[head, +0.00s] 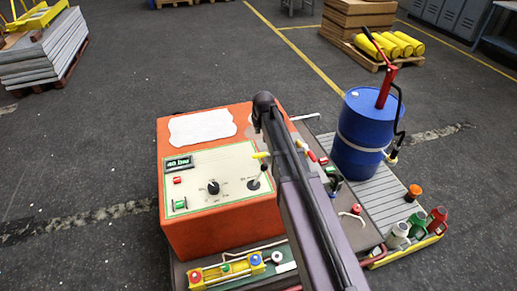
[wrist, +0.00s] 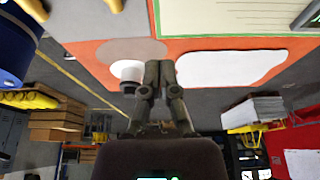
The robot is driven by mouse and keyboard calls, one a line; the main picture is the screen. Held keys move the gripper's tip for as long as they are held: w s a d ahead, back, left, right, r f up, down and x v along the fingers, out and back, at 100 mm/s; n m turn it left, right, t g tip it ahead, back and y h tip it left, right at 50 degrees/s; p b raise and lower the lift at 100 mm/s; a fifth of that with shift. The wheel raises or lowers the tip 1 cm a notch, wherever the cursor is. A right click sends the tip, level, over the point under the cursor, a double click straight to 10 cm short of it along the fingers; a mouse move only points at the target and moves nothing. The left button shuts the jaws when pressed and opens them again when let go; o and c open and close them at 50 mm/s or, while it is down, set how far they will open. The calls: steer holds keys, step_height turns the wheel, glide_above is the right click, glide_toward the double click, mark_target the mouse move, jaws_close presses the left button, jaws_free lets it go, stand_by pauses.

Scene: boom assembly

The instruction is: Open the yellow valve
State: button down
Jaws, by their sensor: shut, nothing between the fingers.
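A small yellow handle (head: 260,155) shows at the right edge of the orange machine's (head: 210,232) control panel, partly behind my arm. It looks like the yellow valve, but its position is too small to read. In the head view my arm hides the gripper.
The cream panel (head: 218,175) has a display, a knob and a black lever (head: 254,183). A blue drum (head: 363,130) with a red pump stands right. Several coloured canisters (head: 420,228) sit lower right. Open floor (head: 90,150) lies left.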

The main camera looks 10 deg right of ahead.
mark_target(265, 155)
steer(key=shift+w+f, duration=0.15)
steer(key=shift+w, duration=0.05)
stand_by(0.4)
steer(key=b+x, duration=0.9)
steer(key=x, duration=0.1)
steer(key=shift+a+b, duration=0.1)
steer(key=shift+b, duration=0.25)
steer(key=shift+s+d+f, duration=0.15)
steer(key=shift+s+d, duration=0.05)
steer(key=shift+s, duration=0.8)
steer(key=shift+s+d+f, duration=0.1)
steer(key=shift+s+d, duration=0.05)
steer(key=shift+s, duration=0.85)
steer(key=shift+a, duration=0.1)
